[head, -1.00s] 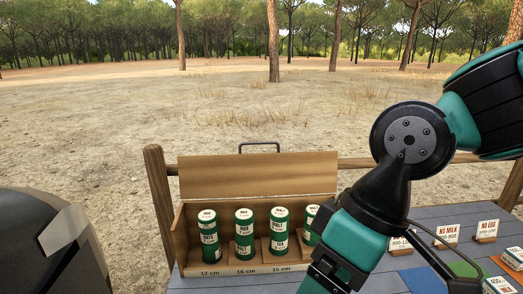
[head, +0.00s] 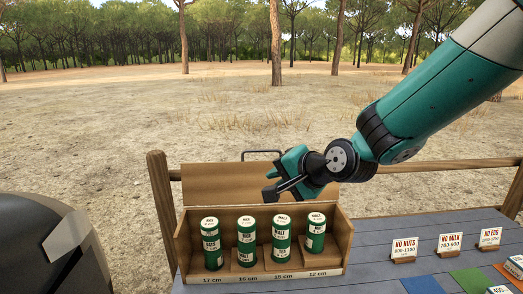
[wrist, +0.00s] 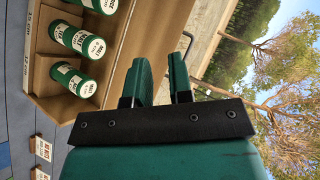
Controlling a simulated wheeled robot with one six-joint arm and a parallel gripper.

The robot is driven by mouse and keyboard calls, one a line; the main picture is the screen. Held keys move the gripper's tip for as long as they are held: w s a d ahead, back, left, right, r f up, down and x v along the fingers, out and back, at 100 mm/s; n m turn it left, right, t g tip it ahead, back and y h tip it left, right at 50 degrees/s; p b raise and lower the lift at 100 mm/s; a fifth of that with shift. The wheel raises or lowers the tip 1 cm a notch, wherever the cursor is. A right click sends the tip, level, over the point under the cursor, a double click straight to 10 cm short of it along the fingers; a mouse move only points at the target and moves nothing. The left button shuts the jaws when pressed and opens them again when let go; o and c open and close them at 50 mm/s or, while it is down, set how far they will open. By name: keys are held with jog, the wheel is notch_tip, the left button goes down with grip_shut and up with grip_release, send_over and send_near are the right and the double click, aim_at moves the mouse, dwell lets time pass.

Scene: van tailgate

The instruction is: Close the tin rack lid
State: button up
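The tin rack (head: 344,240) is a brown box standing on the table, holding several green tins (head: 247,242) in a row. Its brown lid (head: 215,185) is open, standing up along the back edge, with a dark handle (head: 262,153) on its far side near the top. My gripper (head: 270,186) is in front of the lid's right half, above the tins. In the wrist view its two green fingers (wrist: 162,75) are apart with nothing seen between them. The lid (wrist: 165,35) passes close by the fingers there; I cannot tell if they touch it.
A wooden rail (head: 430,169) runs behind the table (head: 375,235). To the right stand small signs, NO NUTS (head: 404,250), NO MILK (head: 450,243) and NO EGG (head: 489,238), with coloured patches in front. A dark rounded object (head: 45,240) fills the lower left.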

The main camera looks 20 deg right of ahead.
aim_at(262, 151)
jog(key=w+d+m+t+h, duration=0.2)
jog(key=w+d+m+t, duration=0.35)
jog(key=w+m, duration=0.2)
jog(key=shift+n+g, duration=0.25)
jog(key=shift+g, duration=0.2)
jog(key=p+x, duration=0.1)
jog(key=x, duration=0.4)
jog(key=p+x, duration=0.2)
jog(key=x, duration=0.4)
jog(key=p+x, duration=0.2)
jog(key=x, duration=0.4)
jog(key=shift+w+d, duration=0.25)
jog(key=shift+d, duration=0.1)
grip_shut()
